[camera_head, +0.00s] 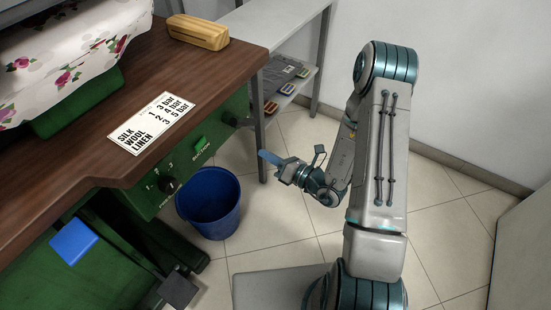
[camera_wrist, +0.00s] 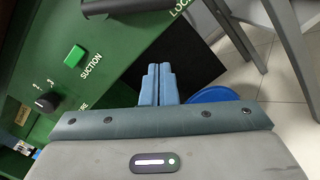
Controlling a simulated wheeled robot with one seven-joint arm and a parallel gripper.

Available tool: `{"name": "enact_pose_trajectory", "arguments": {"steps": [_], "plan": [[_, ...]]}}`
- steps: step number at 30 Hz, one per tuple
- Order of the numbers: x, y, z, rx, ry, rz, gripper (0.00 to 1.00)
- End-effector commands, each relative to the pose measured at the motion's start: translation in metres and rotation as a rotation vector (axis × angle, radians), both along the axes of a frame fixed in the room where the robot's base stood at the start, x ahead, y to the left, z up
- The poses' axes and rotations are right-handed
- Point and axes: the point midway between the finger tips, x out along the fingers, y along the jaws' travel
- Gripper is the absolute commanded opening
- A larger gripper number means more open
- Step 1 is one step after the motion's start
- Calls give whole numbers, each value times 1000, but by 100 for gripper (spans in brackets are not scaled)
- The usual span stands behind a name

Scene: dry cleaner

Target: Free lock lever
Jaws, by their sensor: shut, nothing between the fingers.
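The lock lever (camera_wrist: 125,5) is a dark bar at the top of the wrist view, cut off by the frame edge, beside partly visible "LOCK" lettering on the green panel. In the head view a dark handle (camera_head: 231,119) sticks out at the right end of the panel; its exact position is hard to tell. My gripper (camera_head: 268,158) has its blue fingers shut and empty, apart from the panel, to the right of and below that handle. In the wrist view my gripper (camera_wrist: 158,70) points toward the panel's edge, below the lever.
The green panel (camera_head: 181,160) carries a green suction button (camera_head: 200,144) and a dark pressure knob (camera_head: 168,185). A blue bucket (camera_head: 209,200) stands below it. A grey shelf (camera_head: 290,76) stands behind. A card (camera_head: 152,122) and wooden block (camera_head: 198,31) lie on the brown top.

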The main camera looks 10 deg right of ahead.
Motion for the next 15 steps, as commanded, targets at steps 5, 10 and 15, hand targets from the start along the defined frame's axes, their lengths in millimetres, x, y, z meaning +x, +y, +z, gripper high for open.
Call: {"name": "enact_pose_trajectory", "arguments": {"steps": [5,10,15], "plan": [[25,33,-1,-2,-4,6,0],[43,37,13,-2,-5,0,0],[53,33,26,-1,-3,0,0]]}}
